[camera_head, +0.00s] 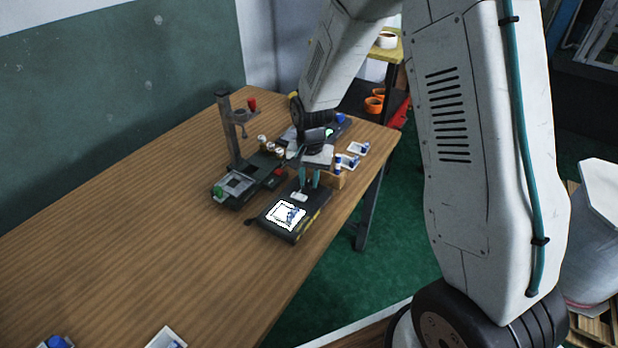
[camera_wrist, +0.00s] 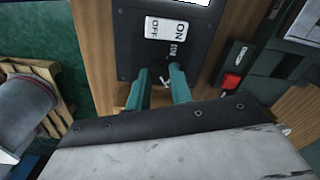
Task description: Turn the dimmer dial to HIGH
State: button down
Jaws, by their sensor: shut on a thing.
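The black light box (camera_head: 318,206) with a lit white panel (camera_head: 284,215) lies near the table's right edge. Its end with the white ON/OFF switch (camera_wrist: 165,28) shows in the wrist view. The dimmer dial (camera_wrist: 163,74) is a small dark knob with a pale mark, beside that switch. My gripper (camera_wrist: 160,78) has its two teal fingers on either side of the dial and is shut on it. In the head view my gripper (camera_head: 310,182) reaches down onto the box's far end, and the dial is hidden there. I cannot read the dial's setting.
A dark stand with a column (camera_head: 229,130) and red knob stands close left of the light box. Small white trays (camera_head: 358,149) with blue pieces lie behind, right. A red button (camera_wrist: 231,82) shows beside the box. The table's (camera_head: 130,220) left part is largely clear.

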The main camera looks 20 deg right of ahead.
aim_at(310, 182)
dwell(0.5)
jog(key=c, duration=1.3)
grip_release()
jog(key=shift+o, duration=0.2)
jog(key=shift+r, duration=0.15)
notch_tip(310, 182, up, 8)
jog(key=shift+d+f, duration=0.1)
jog(key=shift+f, duration=0.1)
